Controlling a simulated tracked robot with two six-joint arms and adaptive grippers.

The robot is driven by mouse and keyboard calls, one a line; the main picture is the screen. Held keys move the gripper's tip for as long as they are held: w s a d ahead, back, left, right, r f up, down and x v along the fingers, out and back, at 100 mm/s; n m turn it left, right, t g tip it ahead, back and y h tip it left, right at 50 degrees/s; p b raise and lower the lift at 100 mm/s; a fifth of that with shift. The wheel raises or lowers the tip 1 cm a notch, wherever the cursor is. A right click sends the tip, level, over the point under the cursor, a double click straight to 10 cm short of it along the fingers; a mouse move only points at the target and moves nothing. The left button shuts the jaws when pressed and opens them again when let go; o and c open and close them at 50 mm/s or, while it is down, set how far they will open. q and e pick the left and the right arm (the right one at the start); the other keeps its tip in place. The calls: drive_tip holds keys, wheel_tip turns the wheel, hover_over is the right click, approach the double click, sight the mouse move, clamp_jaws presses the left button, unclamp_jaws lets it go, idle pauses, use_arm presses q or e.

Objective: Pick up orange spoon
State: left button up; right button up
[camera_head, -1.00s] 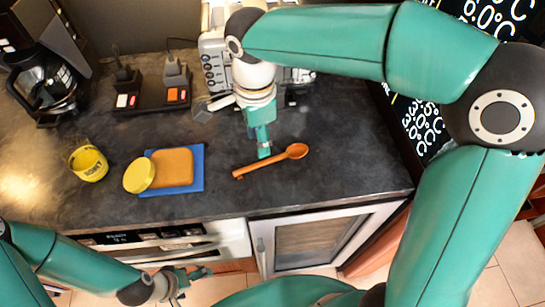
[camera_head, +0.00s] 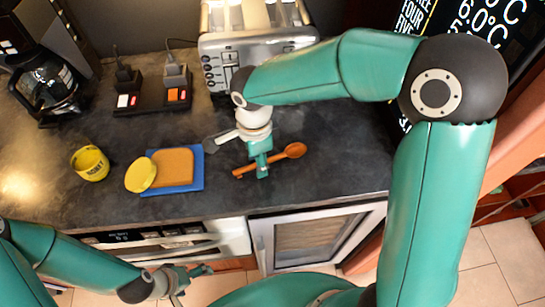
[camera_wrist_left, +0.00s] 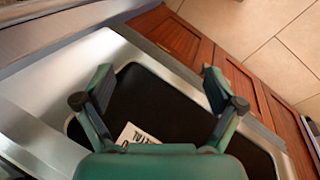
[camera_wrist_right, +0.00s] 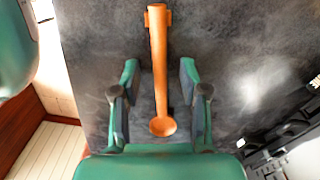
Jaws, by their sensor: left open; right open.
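The orange spoon (camera_head: 285,156) lies on the dark countertop, its bowl toward the right and its handle toward the left. My right gripper (camera_head: 262,168) is over the spoon's handle in the head view and hides part of it. In the right wrist view the spoon (camera_wrist_right: 158,75) lies between the two spread fingers of my right gripper (camera_wrist_right: 157,95), running lengthwise with its bowl nearest the palm. The fingers do not visibly touch it. My left gripper (camera_head: 188,280) is open and empty, low in front of the oven; it also shows in the left wrist view (camera_wrist_left: 155,90).
A blue board (camera_head: 188,188) with a bread slice (camera_head: 173,167) and a yellow lid (camera_head: 140,175) is left of the spoon. A yellow jar (camera_head: 90,164), coffee maker (camera_head: 45,85) and toaster (camera_head: 225,55) stand around. Countertop right of the spoon is clear.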

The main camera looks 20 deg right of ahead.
clamp_jaws()
drive_tip(key=shift+r, duration=0.15)
wheel_tip(320, 180, up, 20)
idle(0.8)
